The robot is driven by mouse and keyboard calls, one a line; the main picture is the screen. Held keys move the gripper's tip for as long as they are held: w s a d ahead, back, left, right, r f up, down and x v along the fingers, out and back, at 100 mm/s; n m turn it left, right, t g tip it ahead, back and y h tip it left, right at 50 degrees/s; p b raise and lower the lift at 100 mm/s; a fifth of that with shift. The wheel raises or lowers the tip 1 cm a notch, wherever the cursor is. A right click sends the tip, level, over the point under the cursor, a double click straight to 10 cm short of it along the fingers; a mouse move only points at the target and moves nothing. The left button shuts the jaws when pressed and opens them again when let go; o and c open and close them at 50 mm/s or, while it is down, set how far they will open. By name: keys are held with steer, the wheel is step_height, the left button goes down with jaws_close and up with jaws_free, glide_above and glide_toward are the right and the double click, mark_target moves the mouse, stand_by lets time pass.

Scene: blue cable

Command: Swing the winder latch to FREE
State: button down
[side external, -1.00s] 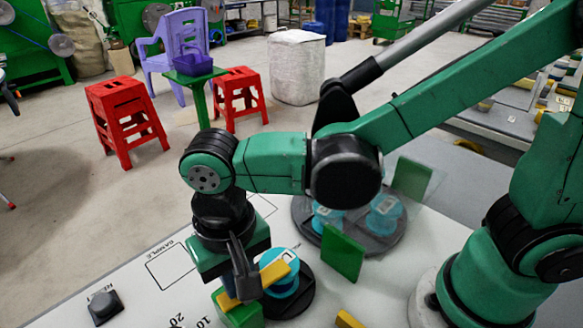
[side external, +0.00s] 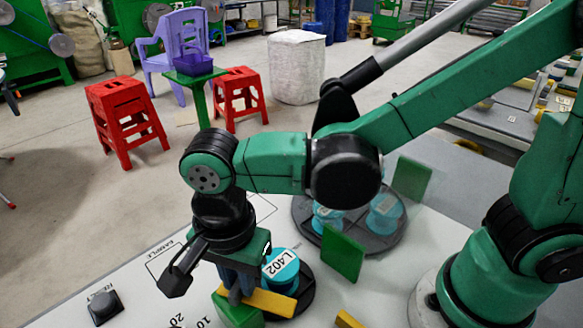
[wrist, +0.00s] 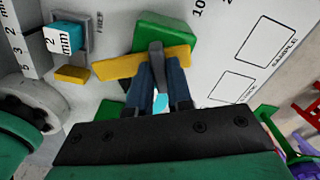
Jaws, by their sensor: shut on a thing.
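The winder latch (side external: 272,302) is a yellow bar on a green block (side external: 238,314) at the front of the white panel. In the wrist view the yellow bar (wrist: 115,71) lies across the green block, with a grey upright piece (wrist: 156,58) at its middle. My gripper (side external: 237,290) points down at the latch, and its blue fingers (wrist: 163,78) are shut on the grey piece. The word FREE (wrist: 99,20) is printed on the panel, left of the latch in the wrist view. A cyan spool (side external: 281,268) labelled L402 stands on a dark disc just behind the bar.
A black RESET button (side external: 104,306) sits on the panel at left. A dark round tray (side external: 300,213) with cyan spools and an upright green plate (side external: 343,253) stand behind the latch. A cyan 2 mm block (wrist: 63,40) and a small yellow block (wrist: 72,75) are nearby.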

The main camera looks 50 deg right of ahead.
steer(key=m, duration=0.5)
stand_by(0.6)
steer(key=c, duration=0.8)
jaws_free()
steer(key=shift+r, duration=2.85)
